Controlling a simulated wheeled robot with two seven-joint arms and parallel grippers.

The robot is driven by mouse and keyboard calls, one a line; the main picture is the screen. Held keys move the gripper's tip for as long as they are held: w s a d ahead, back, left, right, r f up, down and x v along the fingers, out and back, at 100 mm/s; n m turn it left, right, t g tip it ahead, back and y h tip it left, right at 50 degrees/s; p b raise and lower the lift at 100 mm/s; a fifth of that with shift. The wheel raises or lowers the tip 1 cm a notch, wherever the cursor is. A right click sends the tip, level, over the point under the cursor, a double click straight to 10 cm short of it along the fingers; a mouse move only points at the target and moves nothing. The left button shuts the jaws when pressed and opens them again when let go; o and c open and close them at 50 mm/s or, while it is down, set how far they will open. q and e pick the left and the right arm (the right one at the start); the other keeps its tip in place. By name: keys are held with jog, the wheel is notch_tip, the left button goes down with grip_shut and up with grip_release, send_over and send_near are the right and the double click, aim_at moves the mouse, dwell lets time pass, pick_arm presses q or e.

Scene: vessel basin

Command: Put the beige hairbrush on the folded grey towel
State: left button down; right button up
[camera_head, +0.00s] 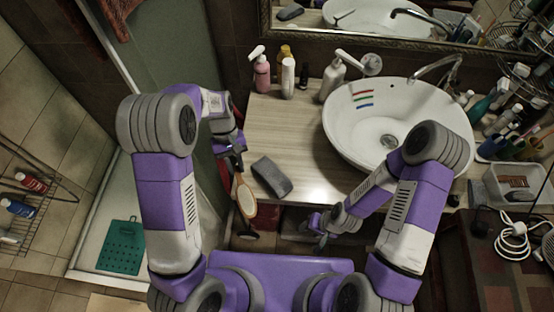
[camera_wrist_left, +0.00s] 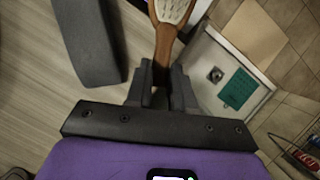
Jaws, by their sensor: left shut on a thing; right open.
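The beige hairbrush (camera_head: 246,197) has a pale oval pad with a brown wooden rim and handle. My left gripper (camera_head: 236,158) is shut on its handle, and the pad end points towards my body, just past the counter's left edge. In the left wrist view the handle (camera_wrist_left: 164,44) sits between the fingers of the left gripper (camera_wrist_left: 161,88). The folded grey towel (camera_head: 272,178) lies on the counter just right of the brush, with nothing on it; it also shows in the left wrist view (camera_wrist_left: 92,42). My right gripper (camera_head: 318,226) is open and empty before the counter's front edge.
The wooden counter (camera_head: 285,130) is clear behind the towel. A white basin (camera_head: 350,135) stands at right. A teal mat (camera_head: 121,247) lies low at left.

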pick_arm(q)
jog(key=w+d+r+n+t+h+p, duration=0.1)
jog(key=d+r+n+t+h+p, duration=0.3)
jog(key=r+n, duration=0.65)
jog(key=shift+w+a+f+n+y+b, duration=0.15)
jog(key=shift+f+n, duration=0.25)
jog(key=shift+f, duration=1.65)
jog(key=shift+a+f+n+y+b, duration=0.1)
jog(key=shift+f+n+y+b, duration=0.25)
jog(key=shift+f, duration=1.75)
jog(key=shift+w+a+f+n+y+b, duration=0.15)
jog(key=shift+f+n, duration=0.35)
jog(key=shift+f, duration=1.55)
jog(key=shift+s, duration=0.15)
pick_arm(e)
jog(key=r, duration=0.4)
jog(key=shift+s+a+r, duration=0.1)
jog(key=shift+s+r, duration=0.05)
jog(key=shift+s, duration=0.05)
pick_arm(q)
jog(key=c, duration=1)
grip_release()
